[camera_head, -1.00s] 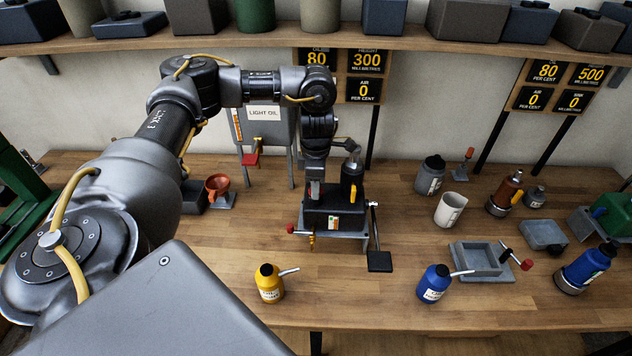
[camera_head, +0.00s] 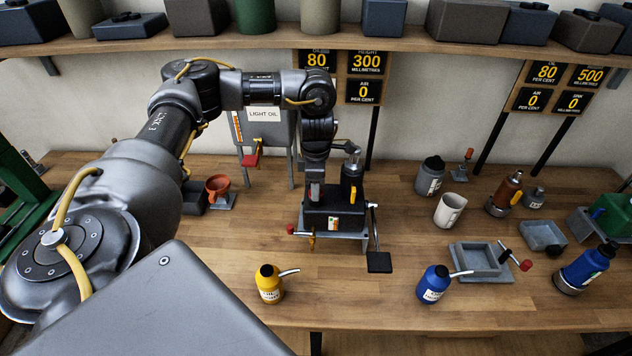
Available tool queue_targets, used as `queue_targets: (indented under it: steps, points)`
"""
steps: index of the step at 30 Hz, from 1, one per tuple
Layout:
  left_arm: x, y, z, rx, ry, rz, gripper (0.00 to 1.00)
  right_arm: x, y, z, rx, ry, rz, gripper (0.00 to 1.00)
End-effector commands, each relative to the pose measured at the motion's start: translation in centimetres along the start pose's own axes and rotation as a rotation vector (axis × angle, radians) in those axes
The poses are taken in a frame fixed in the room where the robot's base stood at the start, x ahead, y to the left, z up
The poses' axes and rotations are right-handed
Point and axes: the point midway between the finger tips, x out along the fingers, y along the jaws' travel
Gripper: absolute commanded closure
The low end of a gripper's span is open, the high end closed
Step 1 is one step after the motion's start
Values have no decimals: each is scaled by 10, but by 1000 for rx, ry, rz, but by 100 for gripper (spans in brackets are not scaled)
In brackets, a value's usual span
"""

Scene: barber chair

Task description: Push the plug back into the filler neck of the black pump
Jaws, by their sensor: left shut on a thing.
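The black pump (camera_head: 352,190) stands on a grey stand with a pedal (camera_head: 379,262) at its right, near the middle of the bench. My left gripper (camera_head: 316,198) points down at the left side of the pump, low over its black base. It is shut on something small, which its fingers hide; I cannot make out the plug. The filler neck is also hidden behind the gripper. My right gripper does not show.
A yellow oil can (camera_head: 269,284) and a blue oil can (camera_head: 434,284) stand near the front edge. A light oil tank (camera_head: 264,130) stands behind my arm, and an orange funnel (camera_head: 218,186) is to its left. A grey tray (camera_head: 480,262) lies at right.

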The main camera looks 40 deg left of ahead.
Motion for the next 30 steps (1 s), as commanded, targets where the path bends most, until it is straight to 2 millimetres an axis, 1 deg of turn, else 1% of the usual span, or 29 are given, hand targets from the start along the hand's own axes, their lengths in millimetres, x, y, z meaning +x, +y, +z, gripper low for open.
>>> queue_targets:
  steps: [5,6,9,12,17,20,22,23,30]
  points:
    - [0,0,0,0,0,0,89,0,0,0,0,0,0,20]
    - [0,0,0,0,0,0,63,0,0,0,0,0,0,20]
    - [0,0,0,0,0,0,50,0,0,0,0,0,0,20]
    - [0,0,0,0,0,0,38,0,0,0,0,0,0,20]
    - [0,0,0,0,0,0,38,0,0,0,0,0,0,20]
    - [0,0,0,0,0,0,28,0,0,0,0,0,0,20]
    - [0,0,0,0,0,0,19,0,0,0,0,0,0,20]
    - [0,0,0,0,0,0,17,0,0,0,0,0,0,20]
    - [0,0,0,0,0,0,17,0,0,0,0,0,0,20]
